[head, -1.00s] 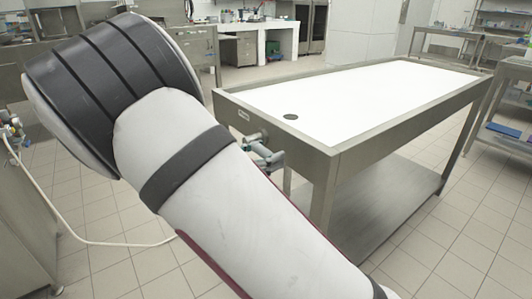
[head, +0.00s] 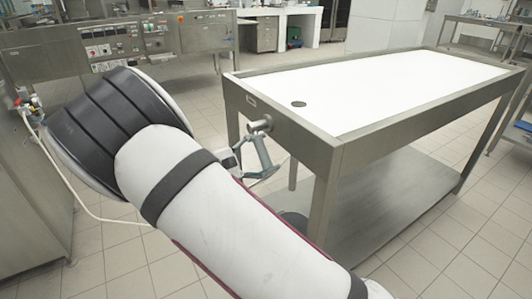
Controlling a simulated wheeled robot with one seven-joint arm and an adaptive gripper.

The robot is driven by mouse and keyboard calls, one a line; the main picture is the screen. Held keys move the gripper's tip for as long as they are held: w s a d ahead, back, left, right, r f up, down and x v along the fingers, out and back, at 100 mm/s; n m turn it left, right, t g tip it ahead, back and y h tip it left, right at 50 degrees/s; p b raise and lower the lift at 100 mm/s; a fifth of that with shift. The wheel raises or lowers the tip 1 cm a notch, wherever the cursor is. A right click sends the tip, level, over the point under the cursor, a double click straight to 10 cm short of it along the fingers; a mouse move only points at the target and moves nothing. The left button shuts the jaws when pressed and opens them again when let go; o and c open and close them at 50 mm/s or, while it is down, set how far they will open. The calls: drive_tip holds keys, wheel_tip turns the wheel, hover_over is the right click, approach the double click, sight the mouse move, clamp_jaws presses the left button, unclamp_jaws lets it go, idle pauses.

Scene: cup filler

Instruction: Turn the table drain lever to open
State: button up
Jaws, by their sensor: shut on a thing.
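The steel table (head: 335,150) has a white top with a dark drain hole (head: 298,104) near its left end. A short metal drain pipe (head: 260,125) sticks out of the table's end panel below that hole. My gripper (head: 264,142) is just below the pipe, its grey fingers reaching up to it. It is shut on the drain lever; the lever itself is small and mostly hidden by the fingers, so its angle cannot be told. My white and black arm covers the lower middle of the view.
A steel control panel (head: 120,45) with switches stands at the back left. A steel cabinet (head: 30,190) with a pale hose (head: 88,207) is at the left edge. The table's lower shelf (head: 400,215) is bare. Tiled floor is free around the table.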

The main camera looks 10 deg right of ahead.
drive_tip(key=shift+w+a+f+m+b, duration=0.3)
drive_tip(key=shift+w+m+b, duration=0.4)
drive_tip(key=shift+m, duration=0.75)
drive_tip(key=shift+w+a+f+m+b, duration=0.2)
drive_tip(key=shift+w+f+m+b, duration=0.25)
drive_tip(key=shift+w+m, duration=0.7)
drive_tip(key=shift+w+a+f+m+b, duration=0.3)
drive_tip(key=shift+w+m+b, duration=0.25)
drive_tip(key=shift+m, duration=1.15)
drive_tip(key=o, duration=1.7)
drive_tip(key=v, duration=1.2)
